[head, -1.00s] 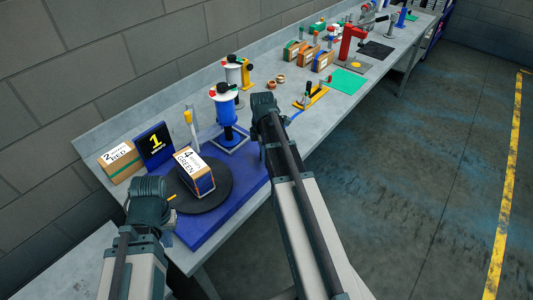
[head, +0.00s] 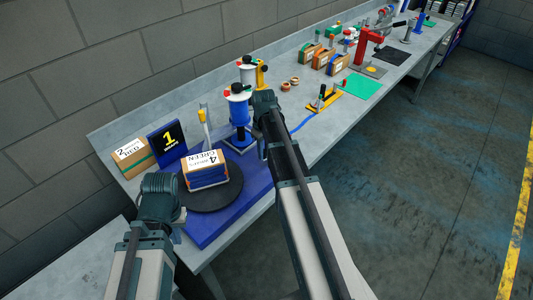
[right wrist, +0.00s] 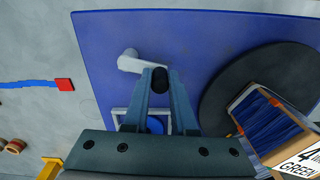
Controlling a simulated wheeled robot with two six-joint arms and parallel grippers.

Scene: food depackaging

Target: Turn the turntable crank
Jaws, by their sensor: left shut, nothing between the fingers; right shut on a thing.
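The turntable is a black round disc (head: 230,196) on a blue base plate (head: 205,236); it also shows in the right wrist view (right wrist: 222,95). A carton marked 4 GREEN (head: 205,170), with blue contents showing, stands on the disc. In the right wrist view, the crank is a light grey arm (right wrist: 136,63) with a dark knob at its end. My right gripper (right wrist: 160,80) is shut around this knob. In the head view my right arm hides the crank. My left gripper (head: 175,222) is shut and empty at the disc's left side; its fingertips are hardly visible.
A blue sign marked 1 (head: 167,145) and a carton marked 2 RED (head: 132,157) stand behind the turntable. A blue post with a white top (head: 238,110) stands beside it. Several other fixtures fill the bench farther right.

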